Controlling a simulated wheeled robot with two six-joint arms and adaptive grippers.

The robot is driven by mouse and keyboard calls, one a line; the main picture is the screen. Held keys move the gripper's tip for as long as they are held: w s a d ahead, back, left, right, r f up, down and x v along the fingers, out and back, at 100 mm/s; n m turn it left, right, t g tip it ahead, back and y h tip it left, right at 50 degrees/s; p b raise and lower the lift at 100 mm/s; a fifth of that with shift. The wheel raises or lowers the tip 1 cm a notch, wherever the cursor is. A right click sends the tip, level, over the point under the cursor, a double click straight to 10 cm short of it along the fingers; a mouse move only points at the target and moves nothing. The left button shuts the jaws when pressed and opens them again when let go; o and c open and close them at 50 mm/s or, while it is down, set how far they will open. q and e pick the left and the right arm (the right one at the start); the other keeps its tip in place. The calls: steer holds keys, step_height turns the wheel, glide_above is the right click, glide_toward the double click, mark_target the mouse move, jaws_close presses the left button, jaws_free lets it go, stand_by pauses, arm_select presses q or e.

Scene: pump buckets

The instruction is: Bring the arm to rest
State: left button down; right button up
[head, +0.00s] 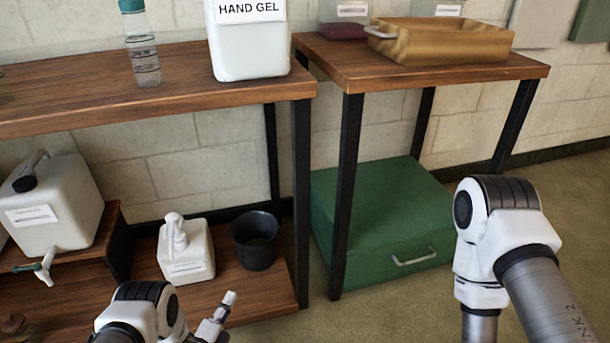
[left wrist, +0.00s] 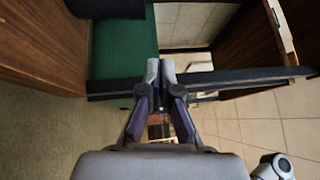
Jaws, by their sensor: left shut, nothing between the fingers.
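My left gripper (head: 230,298) shows at the bottom of the head view, in front of the lower shelf. Its fingers point up and to the right. In the left wrist view the gripper (left wrist: 161,68) has its two fingertips together with nothing between them. It is apart from the bottles and bucket in the head view. My right arm (head: 500,240) is bent at the right of the head view. Its gripper is outside the frame.
The lower shelf holds a white pump bottle (head: 186,250), a black bucket (head: 256,241) and a white canister (head: 58,205). The hand gel canister (head: 249,50) and a clear bottle (head: 141,55) stand above. A green box (head: 378,220) sits under the right table.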

arm_select(q)
step_height(320, 180, up, 8)
steer(key=a+n+g+y+p, duration=0.1)
steer(key=n+g+y+p, duration=0.2)
steer(key=n+g, duration=0.15)
steer(key=s+a+f+n+g+y, duration=0.15)
steer(key=s+n+g, duration=0.65)
steer(key=s, duration=0.9)
steer(key=s+a+n+g+y, duration=0.2)
steer(key=s+n+g, duration=0.6)
steer(key=s, duration=0.9)
step_height(320, 180, up, 38)
steer(key=n+t+p, duration=0.2)
steer(key=p, duration=3.7)
steer(key=shift+s, duration=0.15)
